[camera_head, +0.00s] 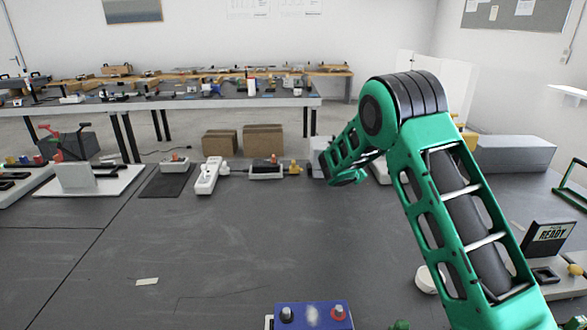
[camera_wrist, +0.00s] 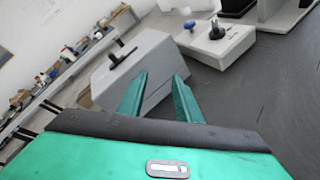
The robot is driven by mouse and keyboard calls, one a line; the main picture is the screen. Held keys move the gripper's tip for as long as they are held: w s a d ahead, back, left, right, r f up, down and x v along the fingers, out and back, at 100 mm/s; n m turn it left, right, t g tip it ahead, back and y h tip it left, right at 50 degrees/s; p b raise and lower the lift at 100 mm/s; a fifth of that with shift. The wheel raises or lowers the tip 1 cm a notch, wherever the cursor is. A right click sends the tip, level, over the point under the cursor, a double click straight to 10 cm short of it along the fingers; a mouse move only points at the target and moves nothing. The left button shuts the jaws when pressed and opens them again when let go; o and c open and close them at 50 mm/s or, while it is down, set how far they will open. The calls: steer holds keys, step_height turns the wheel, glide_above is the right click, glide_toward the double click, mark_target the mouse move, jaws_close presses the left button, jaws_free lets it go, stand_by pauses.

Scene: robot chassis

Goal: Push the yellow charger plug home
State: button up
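A small yellow plug-like piece (camera_head: 295,168) shows in the head view at the right side of a low white-and-black unit (camera_head: 265,171) on the dark bench. Another small yellow-orange piece (camera_head: 575,269) sits by the READY panel at the right edge. I cannot tell which is the charger plug, or how far either is seated. My gripper (camera_wrist: 160,75) is open and empty in the wrist view, with a clear gap between its green fingers. A grey box with a black handle (camera_wrist: 155,70) lies beyond the fingertips. Neither yellow piece is clear in the wrist view.
A white power strip (camera_head: 208,176) lies left of the white-and-black unit. A blue block with terminals (camera_head: 310,317) is at the front edge. The READY panel (camera_head: 549,239) stands at right. A white box with a dark knob (camera_wrist: 232,47) is beside the grey box. The bench's left-middle is mostly clear.

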steer(key=w+a+f+n+t+y, duration=0.1)
steer(key=w+a+f+n, duration=0.1)
steer(key=a, duration=0.3)
steer(key=w+a+f+n+t+y, duration=0.1)
steer(key=w+a+f+n, duration=0.1)
steer(key=a+n, duration=0.15)
steer(key=n+t+y, duration=0.2)
steer(key=n+y, duration=0.1)
steer(key=n, duration=0.3)
glide_toward(293, 164)
steer(key=shift+w+d+f, duration=0.1)
steer(key=shift+w+f, duration=0.05)
steer(key=shift+w, duration=2.3)
steer(key=shift+w+f, duration=0.1)
steer(key=shift+w, duration=2.4)
jaws_close()
